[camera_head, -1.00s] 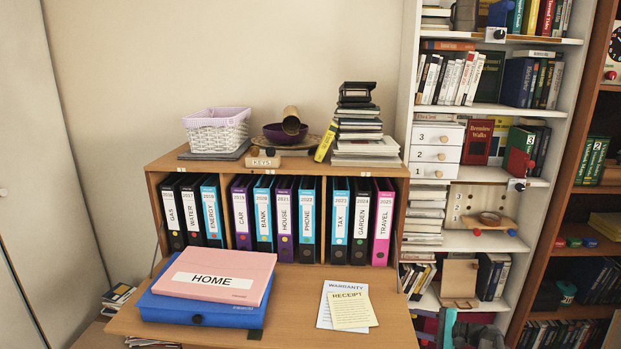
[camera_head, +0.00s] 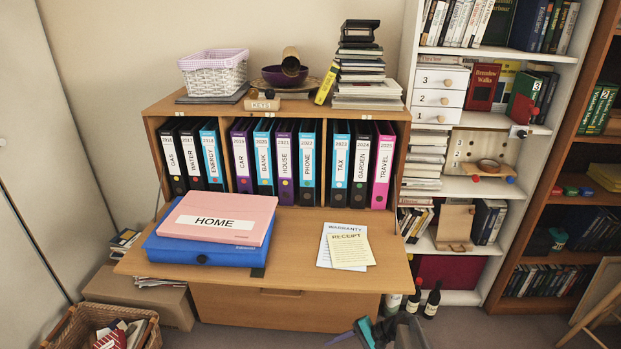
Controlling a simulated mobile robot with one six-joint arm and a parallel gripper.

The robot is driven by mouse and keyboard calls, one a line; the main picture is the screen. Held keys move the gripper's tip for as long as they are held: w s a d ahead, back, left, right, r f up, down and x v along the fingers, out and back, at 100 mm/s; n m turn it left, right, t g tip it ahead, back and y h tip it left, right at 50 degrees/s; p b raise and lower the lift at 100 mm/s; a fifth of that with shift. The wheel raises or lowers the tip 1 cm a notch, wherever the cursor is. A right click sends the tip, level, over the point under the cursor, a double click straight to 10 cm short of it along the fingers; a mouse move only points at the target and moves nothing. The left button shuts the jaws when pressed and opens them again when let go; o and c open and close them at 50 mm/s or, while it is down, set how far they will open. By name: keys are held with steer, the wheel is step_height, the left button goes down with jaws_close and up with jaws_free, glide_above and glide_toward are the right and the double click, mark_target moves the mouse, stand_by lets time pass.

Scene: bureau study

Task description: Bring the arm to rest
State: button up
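My gripper (camera_head: 362,332) shows at the bottom edge, right of centre, as a small teal and dark shape beside a grey part of my arm. It is in front of and below the bureau's fold-down desk flap (camera_head: 290,246), apart from the things on it. The frame cuts it off, so I cannot tell whether it is open or shut, and I see nothing held in it.
A pink HOME folder (camera_head: 216,221) lies on a blue case (camera_head: 200,255) on the flap. Receipt and warranty papers (camera_head: 345,247) lie to their right. Bottles (camera_head: 432,300) stand on the floor by the shelf. A wicker basket (camera_head: 140,318) sits at bottom left.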

steer(key=s+a+f+n+g+h, duration=0.15)
steer(key=s+f, duration=0.25)
steer(key=s, duration=0.6)
steer(key=s+a+f+n+g+h, duration=0.1)
steer(key=s+f+n+g+h, duration=0.25)
steer(key=s, duration=0.75)
steer(key=s+d+f+n+h, duration=0.1)
steer(key=s+d+n+h, duration=0.2)
steer(key=s+d+h, duration=0.2)
steer(key=s+d, duration=0.3)
steer(key=d, duration=0.2)
steer(key=shift+s+d+n+h, duration=0.25)
steer(key=shift+d+n+h, duration=0.05)
steer(key=shift+h, duration=0.1)
steer(key=shift+f, duration=0.1)
